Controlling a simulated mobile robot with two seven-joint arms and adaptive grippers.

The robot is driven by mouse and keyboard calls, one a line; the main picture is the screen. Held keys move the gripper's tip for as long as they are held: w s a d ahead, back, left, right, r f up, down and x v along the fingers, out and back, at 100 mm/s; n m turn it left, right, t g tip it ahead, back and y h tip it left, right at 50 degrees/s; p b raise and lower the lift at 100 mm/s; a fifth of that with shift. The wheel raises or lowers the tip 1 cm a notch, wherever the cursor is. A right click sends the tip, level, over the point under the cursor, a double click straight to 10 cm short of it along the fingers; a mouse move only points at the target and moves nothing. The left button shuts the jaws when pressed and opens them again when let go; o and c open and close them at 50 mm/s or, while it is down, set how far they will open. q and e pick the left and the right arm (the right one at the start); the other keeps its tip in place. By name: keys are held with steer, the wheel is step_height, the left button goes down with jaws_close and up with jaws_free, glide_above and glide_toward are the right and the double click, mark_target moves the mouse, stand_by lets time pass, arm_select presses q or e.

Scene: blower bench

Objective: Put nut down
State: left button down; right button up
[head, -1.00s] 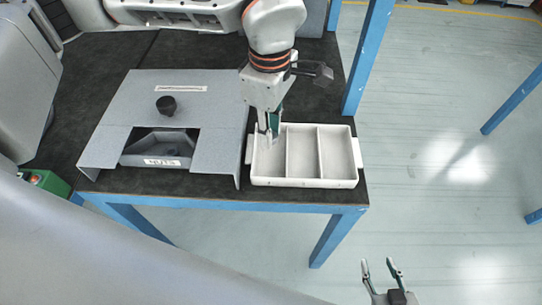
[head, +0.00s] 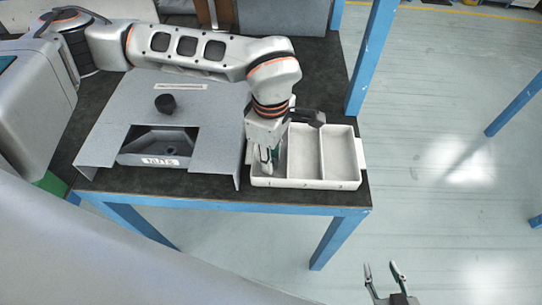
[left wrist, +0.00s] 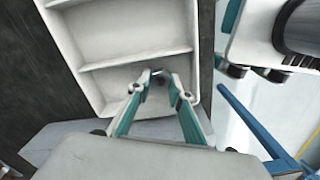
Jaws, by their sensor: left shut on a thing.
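My left gripper (head: 268,166) points down into the left compartment of the white three-part tray (head: 340,184). In the left wrist view its fingertips (left wrist: 158,76) come together over the compartment at the near end of the tray (left wrist: 200,45). They are shut on a small dark nut (left wrist: 157,74), mostly hidden between the fingertips. I cannot tell whether the nut touches the tray floor. My right gripper (head: 386,273) is open and empty, out over the floor, away from the bench.
A grey sloped cover (head: 215,110) with a dark knob (head: 166,104) stands left of the tray. Its opening shows a bin labelled NUTS (head: 160,161). The tray's middle and right compartments look empty. A blue post (head: 368,60) rises behind the tray.

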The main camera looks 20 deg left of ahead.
arm_select(q)
steer(key=shift+f, duration=0.1)
steer(key=shift+f, duration=0.1)
steer(key=c, duration=1.8)
jaws_free()
step_height(320, 180, up, 12)
steer(key=shift+r+p, duration=0.2)
steer(key=shift+p, duration=0.5)
